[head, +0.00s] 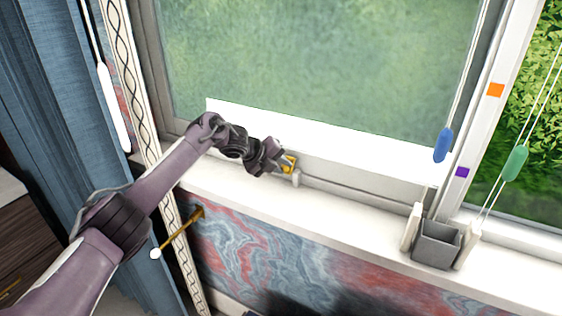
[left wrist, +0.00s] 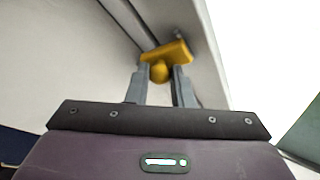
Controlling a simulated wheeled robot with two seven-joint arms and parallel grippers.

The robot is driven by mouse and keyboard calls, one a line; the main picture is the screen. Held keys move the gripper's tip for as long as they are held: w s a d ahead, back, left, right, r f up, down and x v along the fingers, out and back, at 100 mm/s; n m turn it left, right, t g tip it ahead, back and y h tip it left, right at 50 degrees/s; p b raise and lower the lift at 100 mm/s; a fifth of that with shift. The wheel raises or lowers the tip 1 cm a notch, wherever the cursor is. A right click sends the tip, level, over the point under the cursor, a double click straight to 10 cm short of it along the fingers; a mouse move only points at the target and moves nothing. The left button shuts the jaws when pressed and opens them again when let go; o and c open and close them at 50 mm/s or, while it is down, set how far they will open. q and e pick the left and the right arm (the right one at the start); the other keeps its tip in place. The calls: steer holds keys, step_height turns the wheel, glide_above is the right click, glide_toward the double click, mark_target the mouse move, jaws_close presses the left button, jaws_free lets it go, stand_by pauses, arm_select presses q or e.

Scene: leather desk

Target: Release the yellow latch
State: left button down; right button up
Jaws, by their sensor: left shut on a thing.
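The yellow latch (head: 289,163) is on the lower part of the window frame, near the sill, left of the picture's middle. In the left wrist view the latch (left wrist: 168,53) shows as a yellow bar with a rounded knob below it. My left gripper (head: 283,167) reaches it from the left. In the left wrist view the fingers of my left gripper (left wrist: 160,80) stand on either side of the knob and are shut on it. The fingertips partly cover the latch in the head view. My right gripper is not in view.
A white window sill (head: 340,206) runs below the window. A grey box (head: 437,243) stands on it at the right. Blue (head: 443,145) and green (head: 515,162) cord pulls hang at the right. A blue curtain (head: 45,110) hangs at the left. The sill's middle is clear.

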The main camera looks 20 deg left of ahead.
arm_select(q)
steer(key=shift+r+g, duration=0.2)
steer(key=shift+g, duration=0.1)
stand_by(0.4)
steer(key=c, duration=1.3)
jaws_free()
steer(key=b+v, duration=0.1)
steer(key=v, duration=0.6)
steer(key=shift+s+a+r, duration=0.1)
steer(key=shift+s+r, duration=0.15)
steer(key=shift+r, duration=0.05)
steer(key=shift+f, duration=0.1)
